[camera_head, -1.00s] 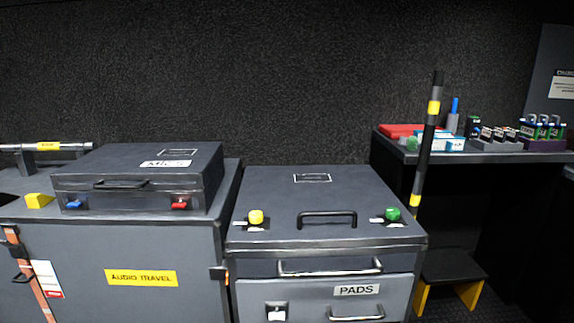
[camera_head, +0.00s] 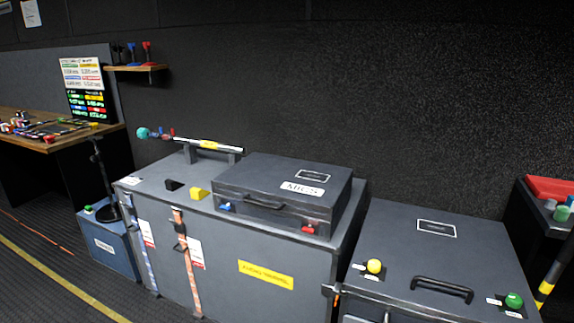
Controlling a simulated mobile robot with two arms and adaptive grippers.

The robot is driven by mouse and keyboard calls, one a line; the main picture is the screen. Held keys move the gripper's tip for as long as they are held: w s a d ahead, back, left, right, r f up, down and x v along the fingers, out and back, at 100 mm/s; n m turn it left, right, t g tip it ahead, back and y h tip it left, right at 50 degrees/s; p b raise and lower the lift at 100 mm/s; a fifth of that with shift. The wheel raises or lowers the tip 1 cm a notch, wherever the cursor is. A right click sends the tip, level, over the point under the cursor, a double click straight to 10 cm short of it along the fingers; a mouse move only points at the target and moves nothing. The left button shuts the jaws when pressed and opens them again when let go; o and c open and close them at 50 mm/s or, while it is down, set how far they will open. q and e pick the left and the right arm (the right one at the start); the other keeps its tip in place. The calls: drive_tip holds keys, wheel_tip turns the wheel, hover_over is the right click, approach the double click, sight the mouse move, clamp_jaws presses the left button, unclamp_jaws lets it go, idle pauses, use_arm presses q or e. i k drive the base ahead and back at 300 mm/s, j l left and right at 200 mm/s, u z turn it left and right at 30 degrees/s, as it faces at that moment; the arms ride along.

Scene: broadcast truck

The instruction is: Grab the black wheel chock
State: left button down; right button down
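The black wheel chock (camera_head: 174,185) is a small dark wedge on top of the grey case labelled "AUDIO TRAVEL" (camera_head: 225,242), near its left end. A yellow chock (camera_head: 199,193) sits just to its right, apart from it. Neither of my grippers shows in the head view, so whether they are open or shut is not visible.
A "MICS" case (camera_head: 328,205) stands right of the chocks. A rail with a yellow label (camera_head: 208,144) lies behind them. A grey case with a black handle (camera_head: 442,290) is at the right, and a blue box (camera_head: 110,250) at the left. Floor at lower left is open.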

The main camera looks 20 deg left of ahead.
sight(171, 185)
drive_tip(key=u, duration=1.45)
